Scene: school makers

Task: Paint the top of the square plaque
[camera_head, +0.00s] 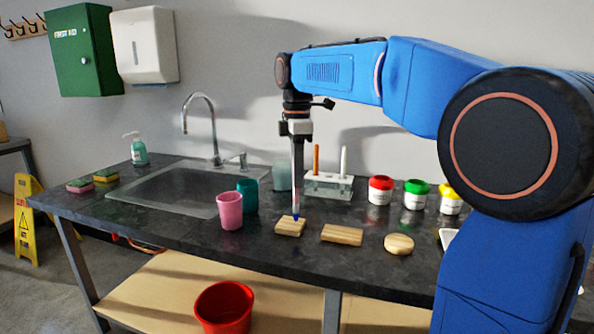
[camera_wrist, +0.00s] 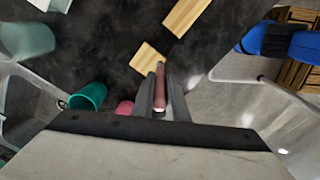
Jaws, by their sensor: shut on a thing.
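The square plaque (camera_head: 284,230) is a pale wooden block near the counter's front edge, the leftmost of three wooden plaques. It also shows in the wrist view (camera_wrist: 147,56). My gripper (camera_head: 297,190) points straight down over it, shut on a slim brush (camera_head: 296,217) with a blue tip. The tip is at the plaque's top, at its back part; I cannot tell whether it touches. In the wrist view the brush's reddish handle (camera_wrist: 161,97) lies between my grey fingers. I see no clear paint on the plaque's visible wood.
A rectangular plaque (camera_head: 342,235) and a round plaque (camera_head: 399,244) lie to the right. Pink (camera_head: 230,211) and teal (camera_head: 248,196) cups stand left. Behind is a rack (camera_head: 328,186) with two upright tools. Red (camera_head: 380,191), green (camera_head: 415,195) and yellow-lidded (camera_head: 451,199) jars stand right.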

